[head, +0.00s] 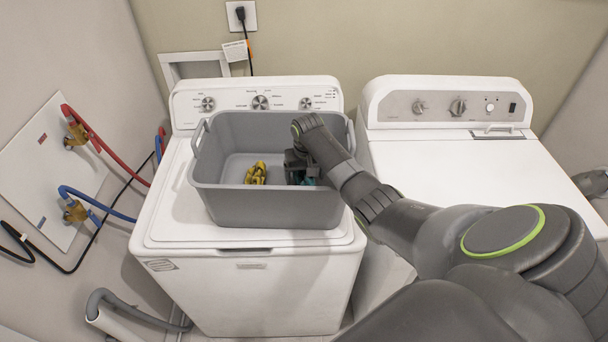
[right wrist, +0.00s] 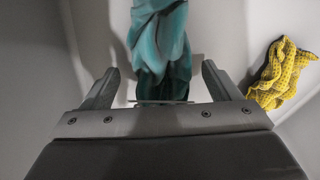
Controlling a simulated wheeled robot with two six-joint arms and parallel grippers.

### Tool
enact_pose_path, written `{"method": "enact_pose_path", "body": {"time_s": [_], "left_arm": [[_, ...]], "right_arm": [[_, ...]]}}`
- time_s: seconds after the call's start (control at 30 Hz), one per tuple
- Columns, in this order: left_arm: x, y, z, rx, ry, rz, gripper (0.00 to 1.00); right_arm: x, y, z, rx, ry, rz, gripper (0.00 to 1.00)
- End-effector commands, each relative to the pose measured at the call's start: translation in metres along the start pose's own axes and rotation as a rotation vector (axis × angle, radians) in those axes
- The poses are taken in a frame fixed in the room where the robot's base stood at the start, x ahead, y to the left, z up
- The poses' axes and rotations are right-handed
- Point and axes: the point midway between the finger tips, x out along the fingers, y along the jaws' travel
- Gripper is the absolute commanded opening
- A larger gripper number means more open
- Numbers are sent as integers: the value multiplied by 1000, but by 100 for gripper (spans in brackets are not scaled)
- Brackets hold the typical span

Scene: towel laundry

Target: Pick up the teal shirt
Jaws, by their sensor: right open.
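The teal shirt (right wrist: 160,40) lies bunched inside the grey bin. In the right wrist view it runs between the two fingers of my right gripper (right wrist: 165,85), which are spread apart with a gap on each side of it. In the head view my right gripper (head: 300,168) reaches down into the right half of the bin and hides most of the shirt; only a small teal bit (head: 309,181) shows beside it. My left gripper is not in view.
The grey bin (head: 265,207) stands on the left white washer (head: 170,215). A yellow dotted cloth (head: 256,173) lies in the bin, left of my gripper; it also shows in the right wrist view (right wrist: 282,75). A second white machine (head: 450,150) stands at right. The bin's left part is clear.

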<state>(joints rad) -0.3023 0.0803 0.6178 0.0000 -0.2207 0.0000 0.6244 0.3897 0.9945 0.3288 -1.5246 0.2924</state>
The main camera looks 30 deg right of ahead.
Motion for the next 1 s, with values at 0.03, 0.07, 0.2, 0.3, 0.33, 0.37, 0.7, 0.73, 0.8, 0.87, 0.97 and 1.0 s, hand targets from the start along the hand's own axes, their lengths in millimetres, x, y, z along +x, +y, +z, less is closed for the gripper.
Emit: {"method": "enact_pose_path", "body": {"time_s": [0.03, 0.07, 0.2, 0.3, 0.33, 0.37, 0.7, 0.73, 0.8, 0.87, 0.97, 1.0], "left_arm": [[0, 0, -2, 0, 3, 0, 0], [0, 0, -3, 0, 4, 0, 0], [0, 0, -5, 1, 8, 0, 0], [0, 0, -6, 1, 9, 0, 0], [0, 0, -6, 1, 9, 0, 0], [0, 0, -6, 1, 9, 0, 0], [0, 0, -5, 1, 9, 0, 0], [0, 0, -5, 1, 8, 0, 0], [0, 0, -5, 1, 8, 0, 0], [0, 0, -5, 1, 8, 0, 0], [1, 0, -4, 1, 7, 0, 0], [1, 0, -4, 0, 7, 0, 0]], "right_arm": [[1, 0, 0, 0, 0, 0, 83], [1, 0, 0, 0, 0, 0, 83], [1, 0, 0, 0, 0, 0, 83], [1, 0, 0, 0, 0, 0, 74], [1, 0, 0, 0, 0, 0, 70], [1, 0, 0, 0, 0, 0, 66], [0, 0, -1, 0, 2, 0, 28], [0, 0, -1, 0, 2, 0, 28], [0, 0, -1, 0, 2, 0, 28], [0, 0, -1, 0, 2, 0, 28], [-2, 0, -1, 0, 3, 0, 28], [-3, 0, -2, 0, 3, 0, 28]]}}
